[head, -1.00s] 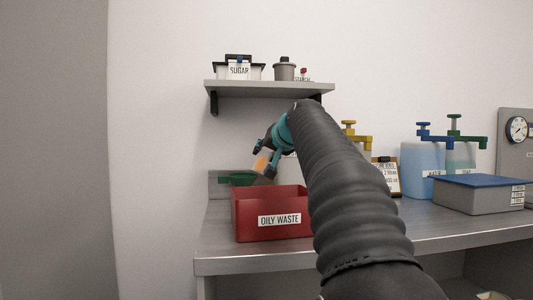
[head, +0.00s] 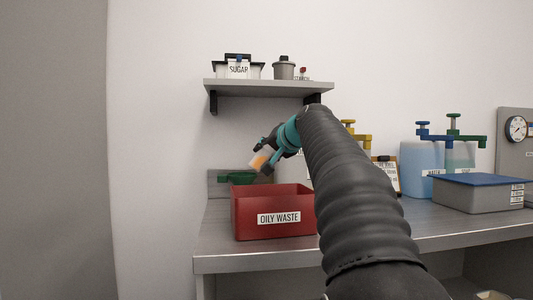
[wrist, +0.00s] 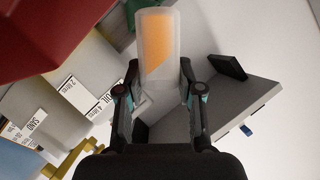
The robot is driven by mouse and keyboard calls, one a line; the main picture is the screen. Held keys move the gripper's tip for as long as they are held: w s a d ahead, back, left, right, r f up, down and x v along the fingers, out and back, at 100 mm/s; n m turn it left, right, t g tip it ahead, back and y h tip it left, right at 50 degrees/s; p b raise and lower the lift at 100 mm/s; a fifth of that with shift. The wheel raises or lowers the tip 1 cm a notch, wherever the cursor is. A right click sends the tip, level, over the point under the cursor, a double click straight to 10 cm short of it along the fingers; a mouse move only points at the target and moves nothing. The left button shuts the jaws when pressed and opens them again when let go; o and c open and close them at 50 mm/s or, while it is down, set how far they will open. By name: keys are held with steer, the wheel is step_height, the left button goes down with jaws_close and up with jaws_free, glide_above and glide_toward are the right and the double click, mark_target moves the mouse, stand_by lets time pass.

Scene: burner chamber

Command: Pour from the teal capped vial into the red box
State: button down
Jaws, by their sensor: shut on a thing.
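My gripper (head: 267,155) is shut on a translucent vial (head: 259,161) with orange contents. The vial is tilted and held in the air above the red box (head: 243,222), near its back left part. The box is open-topped and labelled OILY WASTE. In the wrist view the vial (wrist: 158,48) stands out between my gripper's fingers (wrist: 160,92), and the orange surface slants across it. I cannot make out a teal cap on it. No stream is visible leaving the vial. The red box (wrist: 45,35) fills the upper left of the wrist view. The inside of the box is hidden.
A green funnel-like thing (head: 238,178) is behind the box. A shelf (head: 268,88) with a SUGAR container (head: 238,69) and a grey jar (head: 284,69) hangs above. Blue and green pump bottles and a blue-lidded grey box (head: 478,194) stand on the right.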

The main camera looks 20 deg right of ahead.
steer(key=shift+f, duration=0.1)
stand_by(0.3)
steer(key=shift+m, duration=0.5)
steer(key=shift+d+f+y+b, duration=0.1)
steer(key=shift+f+y+b, duration=0.05)
steer(key=shift+y+b, duration=0.25)
steer(key=shift+f+m, duration=0.1)
steer(key=shift+m, duration=0.3)
steer(key=shift+t+b, duration=0.3)
steer(key=shift+b, duration=0.05)
steer(key=shift+d+f+m+y, duration=0.15)
steer(key=shift+m+y, duration=0.15)
steer(key=shift+m, duration=0.2)
steer(key=shift+f+b, duration=0.2)
steer(key=shift+b, duration=0.3)
steer(key=shift+m+t, duration=0.3)
steer(key=shift+m, duration=0.1)
